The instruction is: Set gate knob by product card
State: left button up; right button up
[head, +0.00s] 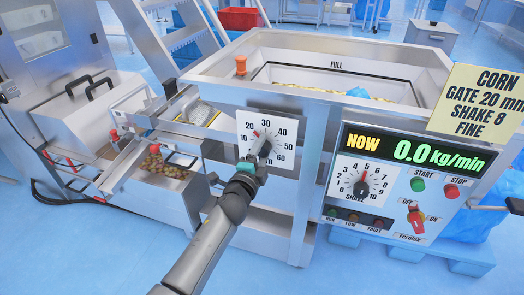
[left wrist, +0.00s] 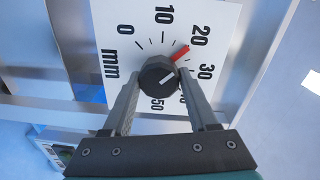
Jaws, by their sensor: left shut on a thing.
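The product card (head: 484,101), pale yellow at the right, reads CORN, GATE 20 mm, SHAKE 8, FINE. The white gate dial (head: 287,173) is on the machine front, marked in mm up to 60. It also fills the upper left wrist view (left wrist: 110,22). My left gripper (head: 262,152) is shut on the dark round gate knob (left wrist: 157,72), with one finger on each side. A red pointer beside the knob points toward 20 in the left wrist view. The gripper hides part of the knob and dial in the head view. My right gripper is not seen.
The control panel (head: 385,222) at the right has a display reading NOW 0.0 kg/min, a shake knob (head: 361,188), START and STOP buttons and a red OFF/ON switch (head: 415,219). A steel hopper (head: 225,65) marked FULL stands above the dial. A metal chute lies left of it.

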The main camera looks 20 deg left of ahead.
pick_arm(q)
jog(key=shift+d, duration=0.1)
jog(key=o, duration=1.4)
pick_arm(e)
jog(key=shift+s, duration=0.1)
pick_arm(q)
jog(key=shift+s, duration=0.45)
jog(key=s+p, duration=0.1)
jog(key=s, duration=0.3)
jog(key=s+p, duration=0.1)
jog(key=s, duration=0.4)
jog(key=s+p, duration=0.1)
jog(key=s, duration=0.4)
jog(key=shift+s+a+r, duration=0.2)
jog(key=shift+a+r, duration=0.1)
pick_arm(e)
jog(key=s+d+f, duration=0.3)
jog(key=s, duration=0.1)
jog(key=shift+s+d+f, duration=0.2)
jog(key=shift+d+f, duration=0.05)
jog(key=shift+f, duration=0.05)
